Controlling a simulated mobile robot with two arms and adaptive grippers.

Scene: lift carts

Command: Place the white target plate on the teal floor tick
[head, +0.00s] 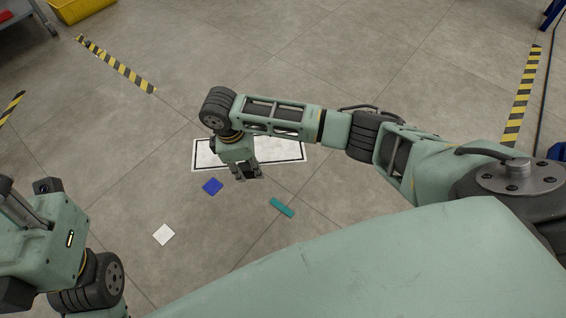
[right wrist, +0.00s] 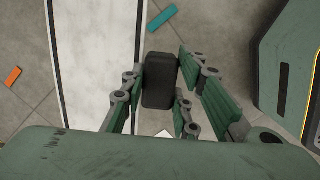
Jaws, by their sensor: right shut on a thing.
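A white board with a black border line (head: 290,151) lies behind my right gripper; its long side fills the left of the right wrist view (right wrist: 95,60). A small white square (head: 163,235) lies flat on the floor at lower left. I cannot tell which of these is the target plate. The teal tick (head: 281,207) lies right of my right gripper (head: 246,176); it also shows in the right wrist view (right wrist: 161,18). That gripper points down and is shut on a dark block (right wrist: 159,80). Whether the block joins the board is unclear. My left gripper is not identifiable.
A blue square (head: 213,187) lies just left of the right gripper. An orange tick (right wrist: 13,76) lies past the board in the right wrist view. Yellow-black tape (head: 115,64) marks the floor, and a yellow bin (head: 82,8) stands at top left. Floor around the teal tick is clear.

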